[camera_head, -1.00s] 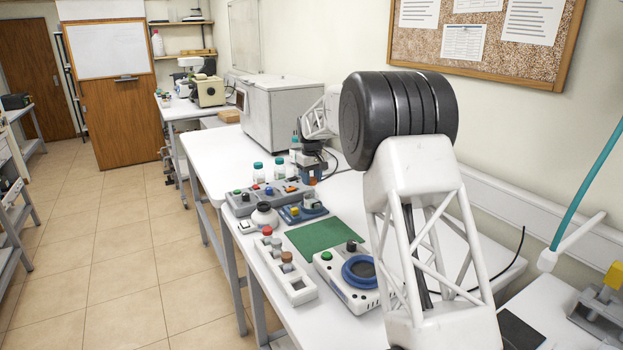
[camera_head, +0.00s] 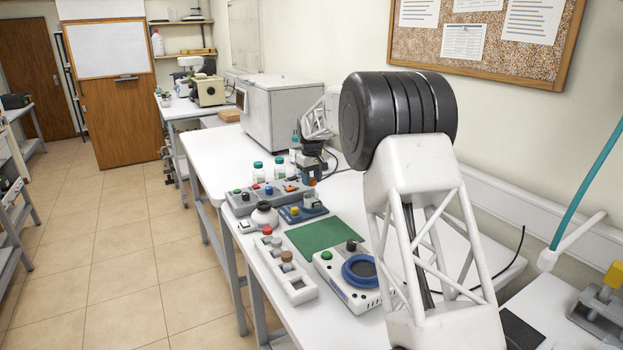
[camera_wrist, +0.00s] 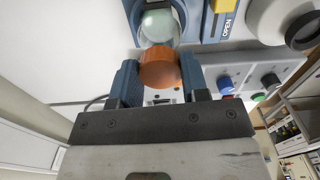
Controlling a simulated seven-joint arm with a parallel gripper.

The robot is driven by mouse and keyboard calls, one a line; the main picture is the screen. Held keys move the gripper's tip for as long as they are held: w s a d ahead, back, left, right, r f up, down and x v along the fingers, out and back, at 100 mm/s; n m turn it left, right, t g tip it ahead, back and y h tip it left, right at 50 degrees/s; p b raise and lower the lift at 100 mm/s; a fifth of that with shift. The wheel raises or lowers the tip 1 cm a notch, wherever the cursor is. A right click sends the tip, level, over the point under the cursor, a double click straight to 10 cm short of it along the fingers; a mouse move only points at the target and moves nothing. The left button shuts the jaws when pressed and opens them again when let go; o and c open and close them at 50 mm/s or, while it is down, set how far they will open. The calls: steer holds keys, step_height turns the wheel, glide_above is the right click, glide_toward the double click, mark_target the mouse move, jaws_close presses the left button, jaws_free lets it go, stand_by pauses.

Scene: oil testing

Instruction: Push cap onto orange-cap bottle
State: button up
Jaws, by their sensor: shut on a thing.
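My gripper (camera_wrist: 159,78) shows in the wrist view with its two blue fingers on either side of an orange cap (camera_wrist: 160,68), shut on it. A clear, pale-green rounded glass bottle (camera_wrist: 159,25) lies right beyond the cap in that view. The cap overlaps its near edge, so I cannot tell how firmly it sits on the bottle. In the head view my gripper (camera_head: 313,164) is small, low over the bench behind the grey button panel. A small orange-brown spot (camera_head: 311,181) shows just below it, and the bottle cannot be made out there.
Teal-capped bottles (camera_head: 258,172) stand left of my gripper. A grey panel with coloured buttons (camera_head: 240,201), a blue device with a yellow part (camera_head: 303,211), a green mat (camera_head: 314,235) and a white vial rack (camera_head: 299,290) fill the nearer bench. A white box-shaped machine (camera_head: 283,110) stands behind.

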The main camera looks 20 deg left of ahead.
stand_by(0.8)
steer(key=o, duration=1.4)
steer(key=shift+o, duration=0.2)
steer(key=shift+r, duration=0.25)
steer(key=shift+r, duration=3.3)
jaws_close()
steer(key=shift+f, duration=2.5)
